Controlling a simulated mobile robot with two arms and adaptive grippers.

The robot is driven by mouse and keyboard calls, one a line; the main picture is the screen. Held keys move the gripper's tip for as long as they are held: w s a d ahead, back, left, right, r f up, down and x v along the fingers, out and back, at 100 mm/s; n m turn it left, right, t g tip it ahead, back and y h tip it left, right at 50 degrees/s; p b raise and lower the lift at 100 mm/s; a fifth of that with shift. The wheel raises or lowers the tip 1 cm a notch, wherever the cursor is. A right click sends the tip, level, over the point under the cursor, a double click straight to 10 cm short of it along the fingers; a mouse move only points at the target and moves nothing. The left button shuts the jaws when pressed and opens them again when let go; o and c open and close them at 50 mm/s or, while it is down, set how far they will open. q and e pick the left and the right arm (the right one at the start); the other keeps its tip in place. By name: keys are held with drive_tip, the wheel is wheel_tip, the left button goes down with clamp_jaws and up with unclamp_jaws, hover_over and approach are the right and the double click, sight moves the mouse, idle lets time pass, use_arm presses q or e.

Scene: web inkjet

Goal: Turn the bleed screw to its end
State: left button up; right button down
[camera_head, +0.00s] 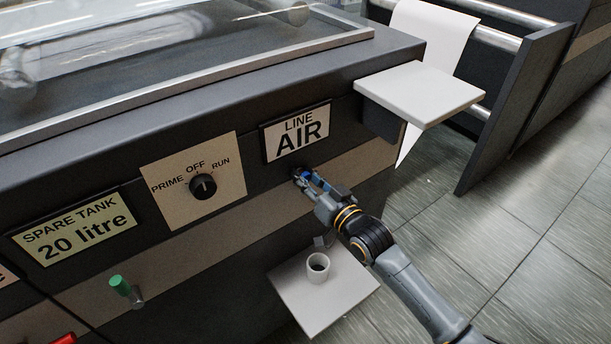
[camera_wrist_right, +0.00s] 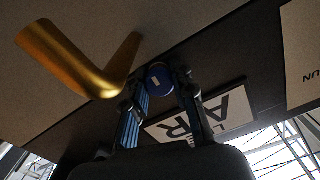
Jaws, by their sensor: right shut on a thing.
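The bleed screw shows as a small round blue knob (camera_wrist_right: 160,79) on the machine's dark front, with a pale mark on its face. My right gripper (camera_head: 305,178) is shut on it, just below the LINE AIR plate (camera_head: 297,132). In the right wrist view its two fingers (camera_wrist_right: 166,92) lie on either side of the knob. In the head view the fingers mostly hide the screw. How far it is turned cannot be told. My left gripper is not in view.
A bent brass spout (camera_wrist_right: 72,58) is beside the screw. A white cup (camera_head: 318,266) stands on a small shelf (camera_head: 342,298) below. A white ledge (camera_head: 420,92) juts out at upper right. A PRIME/OFF/RUN dial (camera_head: 203,186) and green handle (camera_head: 121,286) are to the left.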

drive_tip(key=shift+f+n, duration=0.15)
drive_tip(key=shift+n, duration=0.45)
drive_tip(key=c, duration=1.1)
unclamp_jaws()
drive_tip(key=v, duration=1.2)
